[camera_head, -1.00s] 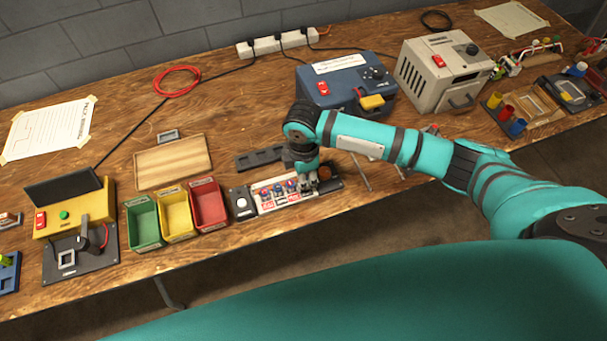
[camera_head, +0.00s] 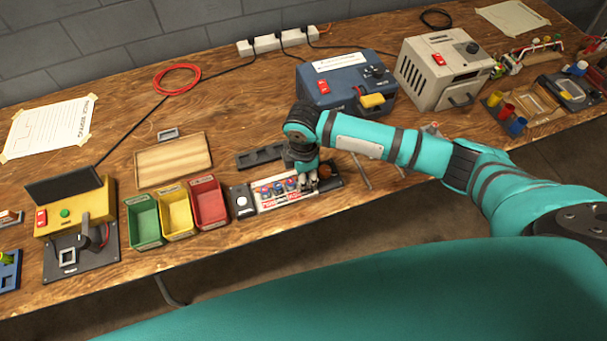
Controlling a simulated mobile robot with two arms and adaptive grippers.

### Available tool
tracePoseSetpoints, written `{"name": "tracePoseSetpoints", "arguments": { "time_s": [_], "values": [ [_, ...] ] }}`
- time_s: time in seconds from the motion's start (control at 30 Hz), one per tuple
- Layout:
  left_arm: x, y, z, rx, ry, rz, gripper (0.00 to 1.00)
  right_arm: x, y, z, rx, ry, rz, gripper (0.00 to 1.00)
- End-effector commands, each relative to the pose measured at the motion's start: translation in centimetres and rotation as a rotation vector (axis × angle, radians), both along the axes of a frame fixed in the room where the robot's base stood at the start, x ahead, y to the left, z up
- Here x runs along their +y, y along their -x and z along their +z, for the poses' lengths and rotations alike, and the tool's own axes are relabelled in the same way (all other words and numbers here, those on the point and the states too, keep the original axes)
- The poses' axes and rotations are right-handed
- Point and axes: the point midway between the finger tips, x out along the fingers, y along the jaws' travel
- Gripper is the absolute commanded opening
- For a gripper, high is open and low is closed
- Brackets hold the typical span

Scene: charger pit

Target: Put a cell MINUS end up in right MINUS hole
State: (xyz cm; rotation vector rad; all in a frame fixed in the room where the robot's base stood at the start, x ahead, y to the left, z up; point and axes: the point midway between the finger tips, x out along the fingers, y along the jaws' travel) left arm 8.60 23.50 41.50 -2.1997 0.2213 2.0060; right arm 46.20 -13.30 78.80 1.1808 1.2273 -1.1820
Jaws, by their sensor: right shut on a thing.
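The charger unit (camera_head: 268,204) is a dark base with a white labelled plate at the table's front edge. Several round holes or cells with red and blue tops show in a row on it. My right gripper (camera_head: 309,184) points down over the right end of the charger. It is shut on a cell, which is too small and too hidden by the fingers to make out. I cannot tell which end of it is up, or whether it touches a hole. My left gripper is not in view.
Green, yellow and red bins (camera_head: 208,204) stand left of the charger. A dark slotted tray (camera_head: 260,156) lies behind it. A blue box (camera_head: 345,84) and a beige box (camera_head: 445,72) stand further back. Thin metal rods (camera_head: 361,172) lie to the right.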

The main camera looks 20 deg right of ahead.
Motion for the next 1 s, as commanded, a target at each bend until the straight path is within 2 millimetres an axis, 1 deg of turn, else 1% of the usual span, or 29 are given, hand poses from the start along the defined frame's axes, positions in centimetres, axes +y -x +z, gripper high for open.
{"name": "tracePoseSetpoints", "arguments": {
  "time_s": [0.27, 0.3, 0.47, 0.5, 1.0],
  "values": [
    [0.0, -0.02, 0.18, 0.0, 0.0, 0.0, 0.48, 0.02, 0.01, -0.22, 0.0, 0.0, 0.001, 0.0],
    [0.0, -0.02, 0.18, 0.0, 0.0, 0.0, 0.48, 0.02, 0.01, -0.22, 0.0, 0.0, 0.001, 0.25],
    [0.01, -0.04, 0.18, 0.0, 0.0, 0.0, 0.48, 0.01, 0.01, -0.22, 0.0, 0.0, 0.001, 0.46],
    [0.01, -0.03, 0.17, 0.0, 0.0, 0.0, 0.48, 0.01, 0.01, -0.22, 0.0, 0.0, 0.001, 0.48],
    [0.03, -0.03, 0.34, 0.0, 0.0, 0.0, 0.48, 0.0, 0.0, -0.05, 0.0, 0.0, 0.001, 0.48]
  ]
}}
